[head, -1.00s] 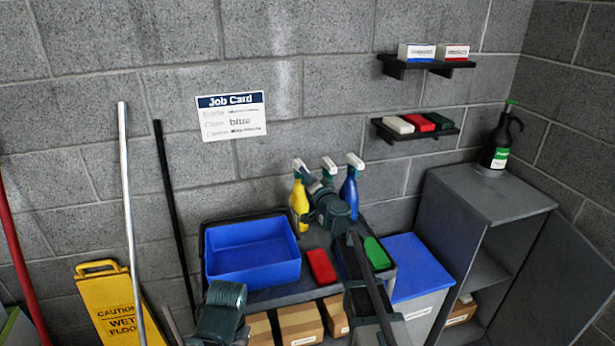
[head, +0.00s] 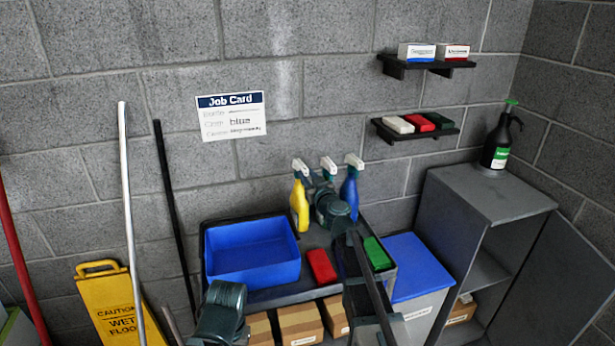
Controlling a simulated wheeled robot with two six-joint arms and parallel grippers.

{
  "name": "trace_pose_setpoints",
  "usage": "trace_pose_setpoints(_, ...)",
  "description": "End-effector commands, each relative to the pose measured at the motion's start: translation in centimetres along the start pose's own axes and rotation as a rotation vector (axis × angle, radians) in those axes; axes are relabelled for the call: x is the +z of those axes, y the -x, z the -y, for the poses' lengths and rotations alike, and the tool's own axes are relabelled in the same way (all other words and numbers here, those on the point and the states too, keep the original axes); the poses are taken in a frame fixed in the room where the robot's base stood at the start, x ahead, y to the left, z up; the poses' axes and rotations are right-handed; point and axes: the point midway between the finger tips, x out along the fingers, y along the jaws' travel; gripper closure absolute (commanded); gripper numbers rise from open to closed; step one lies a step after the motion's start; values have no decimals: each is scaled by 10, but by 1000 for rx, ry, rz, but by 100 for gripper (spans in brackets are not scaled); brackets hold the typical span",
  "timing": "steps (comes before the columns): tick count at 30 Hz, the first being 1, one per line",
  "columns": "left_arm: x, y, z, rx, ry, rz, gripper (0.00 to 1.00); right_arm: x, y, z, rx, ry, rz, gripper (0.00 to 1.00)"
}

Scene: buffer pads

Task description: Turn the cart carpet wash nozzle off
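Three spray bottles with white nozzle heads stand at the back of the cart: a yellow one (head: 299,206), a middle one whose head (head: 328,164) shows, and a blue one (head: 349,198). Their labels cannot be read, so I cannot tell which is the carpet wash. My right gripper (head: 318,179) is just below and in front of the middle head, between the yellow and blue bottles. It hides most of the middle bottle. Its fingers are too small and covered to judge their opening or any contact. My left arm shows at the bottom, but its gripper does not.
The cart holds a blue tub (head: 252,270), a red block (head: 321,265) and a green block (head: 377,253). A blue-lidded bin (head: 415,265) stands at its right, with a grey cabinet (head: 490,195) beyond. A yellow wet-floor sign (head: 105,300) and poles stand left.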

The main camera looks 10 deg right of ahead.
Motion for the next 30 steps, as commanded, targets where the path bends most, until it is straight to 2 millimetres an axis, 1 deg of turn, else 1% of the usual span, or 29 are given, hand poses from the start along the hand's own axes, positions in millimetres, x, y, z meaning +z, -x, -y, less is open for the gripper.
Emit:
trace_pose_setpoints(1,0,0,0,0,0,0,50,0,0,0,0,0,0,61)
trace_pose_setpoints(3,0,0,0,0,0,0,50,0,0,0,0,-1,0,49)
trace_pose_setpoints(4,0,0,0,0,0,0,50,0,0,0,0,-1,0,48)
trace_pose_setpoints(12,0,0,0,0,0,0,50,0,0,0,0,-2,0,48)
trace_pose_setpoints(16,0,0,0,0,0,0,50,0,5,0,0,-3,0,48)
trace_pose_setpoints(30,0,0,0,0,0,0,50,0,49,0,1,-3,0,48)
